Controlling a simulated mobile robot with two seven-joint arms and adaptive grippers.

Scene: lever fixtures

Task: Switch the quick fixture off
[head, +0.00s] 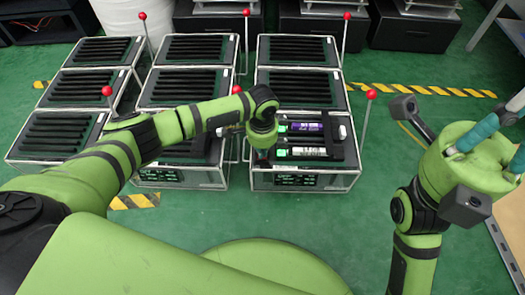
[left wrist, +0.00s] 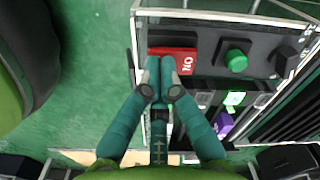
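The quick fixture (head: 343,181) is the front box of the right-hand column in the head view, with clear sides and a dark top. In the left wrist view its panel carries a red switch (left wrist: 186,60) with white lettering, upside down, that reads ON. A green button (left wrist: 236,60) and a black knob (left wrist: 285,60) sit beside it. My left gripper (left wrist: 160,75) has its fingers together at the red switch's edge, partly covering it; I cannot tell whether they touch it. My right gripper (head: 490,140) is at the right edge, its fingers partly cut off.
A purple tube (head: 300,127) and a white tube (head: 302,152) lie on the fixture. A red-ball lever (head: 370,95) stands at its right. Similar boxes (head: 60,130) fill the left and back. Green floor is free at the right, with yellow-black tape (head: 425,90).

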